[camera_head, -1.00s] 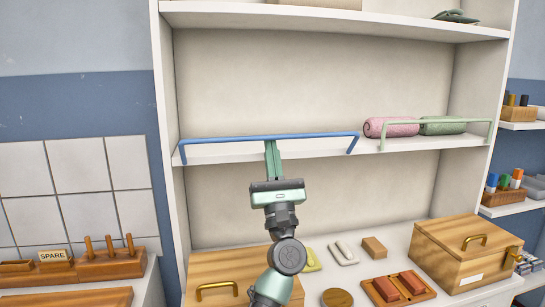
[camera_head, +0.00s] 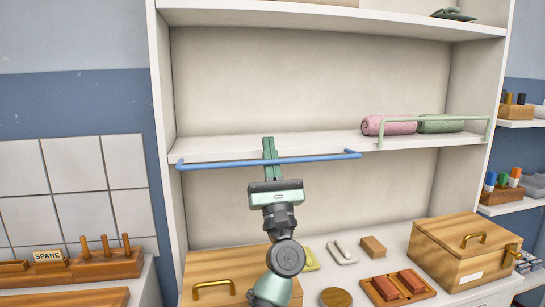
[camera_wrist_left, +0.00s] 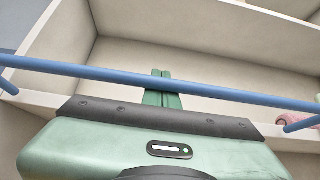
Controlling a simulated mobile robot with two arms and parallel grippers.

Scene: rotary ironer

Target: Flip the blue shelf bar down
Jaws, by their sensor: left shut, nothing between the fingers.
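The blue shelf bar (camera_head: 315,158) is a long thin rail with short bent ends, hinged at the front of the left half of the middle shelf. It now sticks out in front of the shelf edge, about level with it or slightly below. My left gripper (camera_head: 269,143) is shut and empty, its fingers pointing toward the shelf. The bar crosses in front of the fingers near their middle; I cannot tell whether they touch. In the left wrist view the blue bar (camera_wrist_left: 240,95) also passes over the fingers (camera_wrist_left: 162,76). My right gripper is not in view.
A green bar (camera_head: 440,119) stands upright on the shelf's right half, before a pink roll (camera_head: 388,126) and a green roll (camera_head: 441,124). The left half of the middle shelf (camera_head: 225,146) is empty. Wooden boxes (camera_head: 463,250) and small items stand on the counter below.

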